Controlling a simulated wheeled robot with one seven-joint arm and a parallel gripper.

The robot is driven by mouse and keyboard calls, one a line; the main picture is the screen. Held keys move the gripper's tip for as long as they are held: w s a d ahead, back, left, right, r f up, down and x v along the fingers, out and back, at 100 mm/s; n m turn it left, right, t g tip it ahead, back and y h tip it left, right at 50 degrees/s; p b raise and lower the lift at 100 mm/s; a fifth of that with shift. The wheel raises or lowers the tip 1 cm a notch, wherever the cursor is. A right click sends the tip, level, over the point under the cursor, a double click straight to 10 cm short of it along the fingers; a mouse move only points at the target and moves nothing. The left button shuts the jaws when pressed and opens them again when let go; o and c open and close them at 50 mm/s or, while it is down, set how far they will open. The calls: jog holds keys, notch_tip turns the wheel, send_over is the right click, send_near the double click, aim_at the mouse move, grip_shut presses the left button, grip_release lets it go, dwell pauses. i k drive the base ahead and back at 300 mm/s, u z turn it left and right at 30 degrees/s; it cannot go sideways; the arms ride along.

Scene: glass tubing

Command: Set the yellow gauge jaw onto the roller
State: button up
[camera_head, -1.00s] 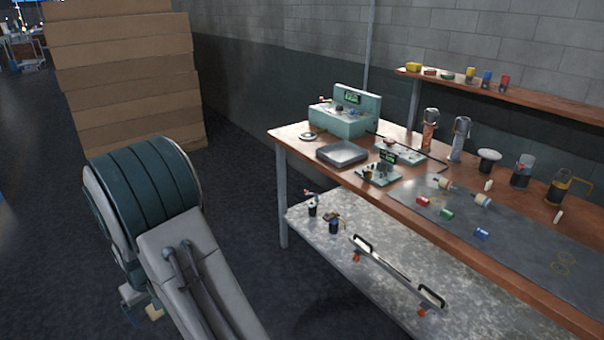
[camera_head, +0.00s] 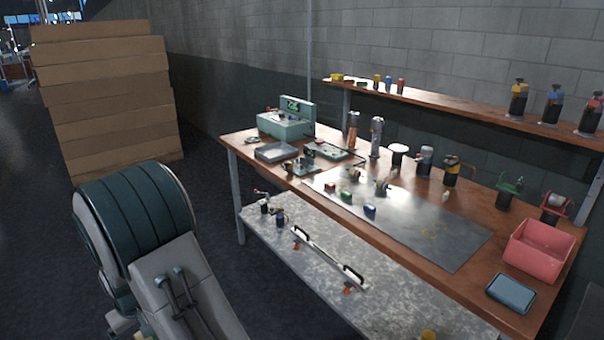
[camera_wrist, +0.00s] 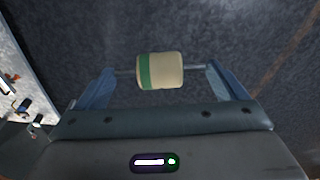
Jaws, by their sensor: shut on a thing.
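In the wrist view a cream roller (camera_wrist: 168,70) with a green band is held crosswise. My gripper (camera_wrist: 160,76) is shut on it, with its blue fingers at the two ends of a thin shaft. The held roller hangs over dark floor, clear of the bench. In the head view a dark cylinder with a yellow bracket-like jaw (camera_head: 456,168) stands at the back of the bench; it looks like the yellow gauge jaw, but is small to tell.
The wooden bench (camera_head: 479,217) carries a dark mat (camera_head: 425,225) with small coloured blocks. A pink bin (camera_head: 541,251) and blue tray (camera_head: 510,292) sit at its right end. Green (camera_head: 509,190) and red (camera_head: 554,206) jaw-like tools stand behind. Cardboard boxes (camera_head: 105,100) are stacked left.

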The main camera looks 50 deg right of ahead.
aim_at(289, 165)
jog(key=z, duration=2.15)
jog(key=i, duration=0.15)
jog(key=u, duration=0.65)
